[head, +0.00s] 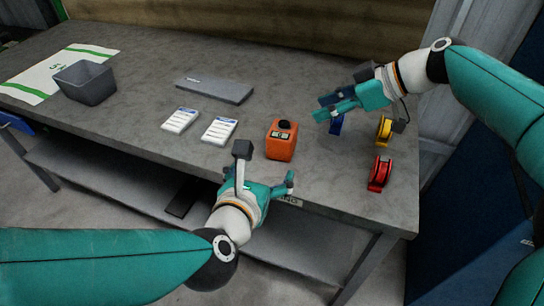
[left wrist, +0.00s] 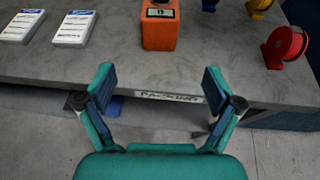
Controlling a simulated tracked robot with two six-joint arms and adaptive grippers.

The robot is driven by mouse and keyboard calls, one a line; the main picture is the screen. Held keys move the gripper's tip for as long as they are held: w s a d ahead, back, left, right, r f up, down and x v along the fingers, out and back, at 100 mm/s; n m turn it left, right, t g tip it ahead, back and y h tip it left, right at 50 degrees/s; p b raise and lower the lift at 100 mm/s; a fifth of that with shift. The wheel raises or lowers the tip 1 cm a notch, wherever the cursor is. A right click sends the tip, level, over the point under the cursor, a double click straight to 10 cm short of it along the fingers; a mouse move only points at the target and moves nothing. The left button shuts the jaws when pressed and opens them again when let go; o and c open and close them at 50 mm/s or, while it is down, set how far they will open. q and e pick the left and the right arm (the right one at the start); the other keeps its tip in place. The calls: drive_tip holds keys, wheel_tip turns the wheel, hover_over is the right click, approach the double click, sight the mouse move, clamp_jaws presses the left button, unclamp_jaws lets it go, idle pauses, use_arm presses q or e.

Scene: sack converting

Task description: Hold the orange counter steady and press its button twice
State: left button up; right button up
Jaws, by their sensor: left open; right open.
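The orange counter (head: 281,142) stands upright on the grey table near its front edge, with a black button (head: 285,124) on top and a small display on its front face. It also shows in the left wrist view (left wrist: 160,30), cut off at the top. My left gripper (head: 258,181) is open and empty at the table's front edge, just short of the counter and not touching it. In the left wrist view its two fingers (left wrist: 160,88) are spread wide, with the counter ahead between them. My right gripper (head: 333,106) is open above the table, to the right of the counter and behind it.
Two white cards (head: 219,130) lie left of the counter, with a grey flat box (head: 214,90) behind. Blue, yellow (head: 384,130) and red (head: 379,173) tape rolls stand to the right. A grey bin (head: 85,83) and a white-green sack (head: 45,75) are far left.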

sight(282, 144)
use_arm(q)
drive_tip(key=x, duration=1.6)
drive_tip(key=shift+w+f, duration=0.2)
drive_tip(key=shift+f, duration=0.05)
drive_tip(key=c, duration=1.3)
drive_tip(key=shift+s, duration=0.1)
use_arm(e)
clamp_jaws()
idle(0.8)
